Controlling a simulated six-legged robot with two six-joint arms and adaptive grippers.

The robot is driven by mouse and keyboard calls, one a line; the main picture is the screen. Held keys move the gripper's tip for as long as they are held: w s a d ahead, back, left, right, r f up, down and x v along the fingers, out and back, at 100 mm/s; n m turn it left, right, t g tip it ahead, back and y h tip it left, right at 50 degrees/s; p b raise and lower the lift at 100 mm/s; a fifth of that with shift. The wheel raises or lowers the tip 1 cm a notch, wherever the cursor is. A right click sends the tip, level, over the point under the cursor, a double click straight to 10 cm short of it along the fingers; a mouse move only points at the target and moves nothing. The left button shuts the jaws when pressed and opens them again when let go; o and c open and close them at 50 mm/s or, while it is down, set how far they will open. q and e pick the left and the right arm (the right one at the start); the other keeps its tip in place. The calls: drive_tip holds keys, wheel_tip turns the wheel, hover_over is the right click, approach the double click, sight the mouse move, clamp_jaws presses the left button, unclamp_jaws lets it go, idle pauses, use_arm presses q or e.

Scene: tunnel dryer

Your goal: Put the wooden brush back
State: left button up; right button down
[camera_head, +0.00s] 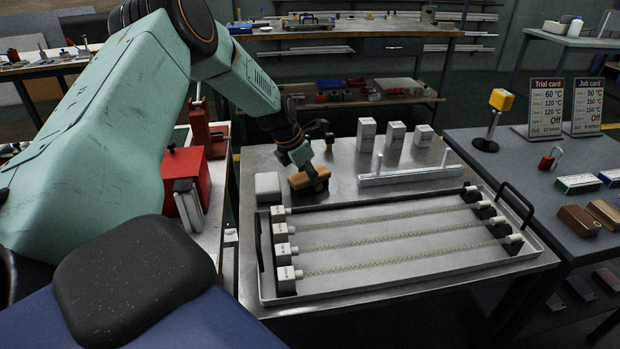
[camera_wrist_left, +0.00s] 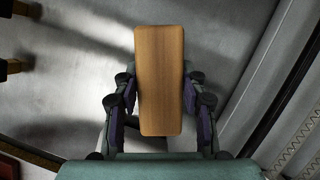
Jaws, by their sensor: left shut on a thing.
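The wooden brush (camera_head: 305,178) is a tan block at the left of the steel table, behind the tray. My left gripper (camera_head: 314,180) is shut on it. In the left wrist view the brush (camera_wrist_left: 160,80) lies lengthwise between the two fingers of the left gripper (camera_wrist_left: 160,110), one finger on each long side. I cannot tell whether the brush touches the table top. Its underside is hidden. My right gripper is in neither view.
A tray (camera_head: 262,290) with chains strung between end blocks fills the table's front. A pale grey block (camera_head: 267,187) stands just left of the brush. White boxes (camera_head: 366,135) and a metal rail (camera_head: 410,176) stand to the right. A red box (camera_head: 188,170) sits further left.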

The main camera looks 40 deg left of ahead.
use_arm(q)
drive_tip(key=shift+f, duration=0.1)
drive_tip(key=o, duration=1)
drive_tip(key=shift+a+f, duration=0.1)
drive_tip(key=shift+f, duration=0.05)
drive_tip(key=shift+r, duration=0.2)
drive_tip(key=shift+r, duration=0.3)
drive_tip(key=p+v, duration=0.8)
drive_tip(key=v, duration=0.3)
drive_tip(key=shift+s+r+p, duration=0.2)
drive_tip(key=shift+r+p, duration=0.1)
drive_tip(key=shift+p, duration=0.1)
